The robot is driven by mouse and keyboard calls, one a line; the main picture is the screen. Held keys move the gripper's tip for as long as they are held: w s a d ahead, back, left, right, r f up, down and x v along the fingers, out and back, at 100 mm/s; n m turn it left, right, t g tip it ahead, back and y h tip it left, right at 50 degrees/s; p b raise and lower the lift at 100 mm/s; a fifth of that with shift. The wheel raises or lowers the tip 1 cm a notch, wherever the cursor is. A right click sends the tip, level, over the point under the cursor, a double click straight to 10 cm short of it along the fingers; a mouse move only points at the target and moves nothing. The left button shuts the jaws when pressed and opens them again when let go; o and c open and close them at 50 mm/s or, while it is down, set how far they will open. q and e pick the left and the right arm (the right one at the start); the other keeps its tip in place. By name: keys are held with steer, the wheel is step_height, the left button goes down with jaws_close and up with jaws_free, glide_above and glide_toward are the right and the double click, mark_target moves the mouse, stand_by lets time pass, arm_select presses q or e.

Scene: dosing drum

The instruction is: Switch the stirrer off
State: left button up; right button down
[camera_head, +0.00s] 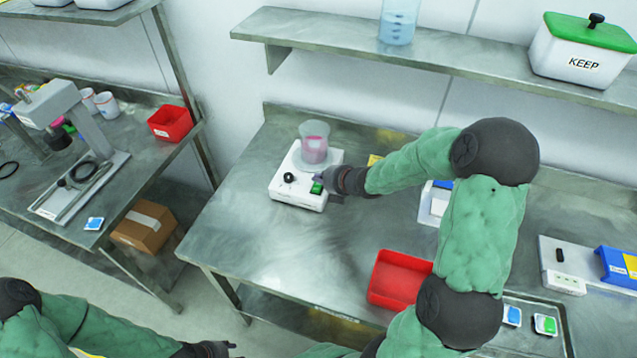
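The stirrer (293,194) is a white box on the metal bench, with a black knob (289,177) and a green switch (317,188) on its front part. A clear beaker (315,146) with pink liquid stands on its top plate. My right gripper (323,180) reaches in from the right, with its fingertips at the green switch. Whether they touch it, and whether they are open or shut, is too small to tell. My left gripper (232,347) is low at the bottom edge, away from the stirrer; its finger opening is unclear.
A red tray (399,279) lies near the bench front, beside my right arm. A white device (435,204) is partly behind that arm. A shelf (480,58) runs above with a beaker (398,22) and a KEEP box (583,52). The bench left of the tray is clear.

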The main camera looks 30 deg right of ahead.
mark_target(318, 191)
steer(key=shift+f+b, duration=0.3)
steer(key=shift+f, duration=0.1)
steer(key=shift+w+d+f+b, duration=0.1)
steer(key=shift+f+b, duration=0.25)
steer(key=shift+f, duration=0.1)
stand_by(0.6)
steer(key=shift+r, duration=0.1)
steer(key=shift+r+p, duration=0.5)
steer(key=shift+r, duration=0.3)
steer(key=shift+s+a+r+p, duration=0.2)
steer(key=shift+r+p, duration=0.35)
steer(key=shift+r, duration=0.3)
steer(key=shift+s+a+r+p, duration=0.15)
steer(key=shift+a+r+p, duration=0.1)
steer(key=shift+r+p, duration=0.4)
steer(key=shift+s+a+r+p, duration=0.2)
steer(key=shift+r+p, duration=0.2)
steer(key=shift+r, duration=0.6)
